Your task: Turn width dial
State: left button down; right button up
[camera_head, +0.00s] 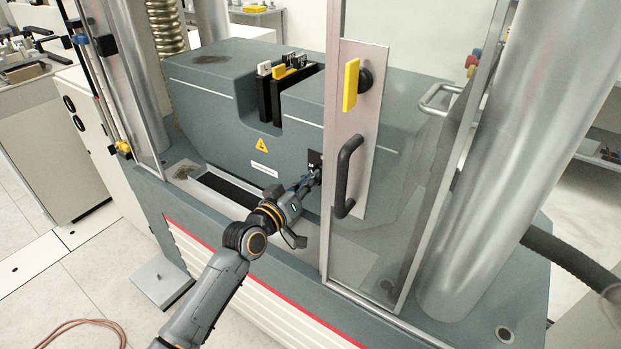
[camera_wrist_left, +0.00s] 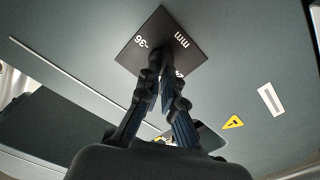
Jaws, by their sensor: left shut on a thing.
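The width dial is on a small dark plate (camera_wrist_left: 150,42) with white markings "mm" and "-36", set in the grey machine front. In the head view the plate (camera_head: 314,158) shows beside the door frame, partly behind my gripper. My left gripper (camera_head: 312,178) reaches in from the left to the plate. In the left wrist view its fingers (camera_wrist_left: 166,62) are close together on the dark dial knob (camera_wrist_left: 168,52) at the plate's middle. The fingers hide most of the knob and part of the lower marking. My right gripper is not in view.
A clear door with a metal frame (camera_head: 372,150), black handle (camera_head: 346,175) and yellow latch (camera_head: 351,84) stands just right of my left gripper. A thick steel column (camera_head: 505,150) is farther right. A dark slot (camera_head: 235,190) lies left of the gripper. Jaws (camera_head: 283,85) sit in the machine's top recess.

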pick_arm(q)
jog(key=n, duration=0.4)
jog(key=n+p, duration=0.1)
jog(key=n, duration=0.7)
jog(key=shift+a+f+n+p, duration=0.1)
jog(key=shift+f+n+p, duration=0.2)
jog(key=shift+p, duration=0.1)
dwell(0.3)
jog(key=c, duration=1.5)
grip_release()
jog(key=v, duration=1.2)
